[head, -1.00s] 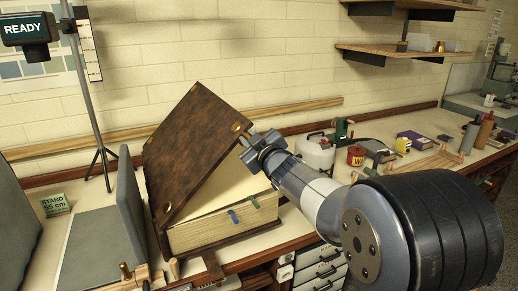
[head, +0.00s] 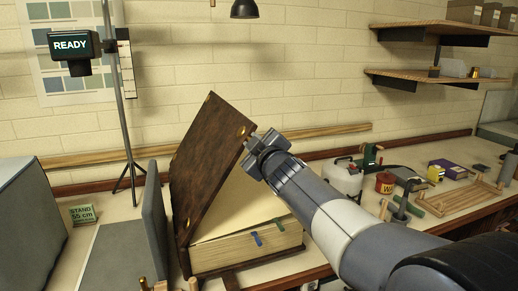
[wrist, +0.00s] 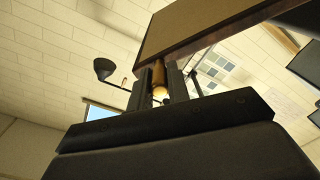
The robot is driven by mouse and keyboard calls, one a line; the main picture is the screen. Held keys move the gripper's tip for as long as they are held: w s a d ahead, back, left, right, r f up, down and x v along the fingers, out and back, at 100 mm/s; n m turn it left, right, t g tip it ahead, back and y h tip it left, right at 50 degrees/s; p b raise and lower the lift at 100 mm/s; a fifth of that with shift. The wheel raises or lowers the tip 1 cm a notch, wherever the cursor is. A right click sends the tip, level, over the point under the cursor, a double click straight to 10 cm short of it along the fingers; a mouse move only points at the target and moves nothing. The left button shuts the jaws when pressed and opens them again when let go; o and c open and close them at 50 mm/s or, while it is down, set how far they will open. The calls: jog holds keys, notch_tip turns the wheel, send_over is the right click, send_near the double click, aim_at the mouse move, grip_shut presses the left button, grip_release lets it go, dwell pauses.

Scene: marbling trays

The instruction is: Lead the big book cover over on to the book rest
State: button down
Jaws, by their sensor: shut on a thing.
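The big book (head: 250,248) lies on the bench with its brown cover (head: 205,160) lifted and leaning steeply up, hinged at the left. Pale pages show under the cover, with blue and green tabs at the front edge. My gripper (head: 252,141) is shut on the cover's free right edge near its upper brass corner. In the wrist view the fingers (wrist: 164,88) close at the cover edge (wrist: 205,25), with a brass piece between them. A grey padded panel (head: 154,215), which may be the book rest, stands upright just left of the book, apart from the cover's top.
A dark stand with a READY display (head: 72,45) rises behind the panel. A white jug (head: 346,178), a red tin (head: 385,183) and wooden frames (head: 460,195) lie right. Wall shelves (head: 420,78) hang above.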

jog(key=s+a+r+n+b, duration=0.1)
jog(key=s+a+n+b, duration=0.1)
jog(key=a, duration=0.7)
jog(key=s+a+r+n+b, duration=0.2)
jog(key=s+a+n+b, duration=0.1)
jog(key=a, duration=0.6)
jog(key=s+a+r+n+b, duration=0.1)
jog(key=s+a+n, duration=0.3)
jog(key=a, duration=0.6)
jog(key=shift+s+r+n+b, duration=0.25)
jog(key=shift+s+n+b, duration=0.05)
jog(key=shift+s+b, duration=0.4)
dwell(1.5)
jog(key=shift+a, duration=0.15)
jog(key=c, duration=1.3)
grip_release()
jog(key=shift+w, duration=0.1)
jog(key=shift+c, duration=0.2)
jog(key=shift+f, duration=0.1)
jog(key=b+v, duration=0.2)
jog(key=v, duration=0.8)
jog(key=shift+s+b, duration=0.35)
jog(key=shift+s, duration=0.05)
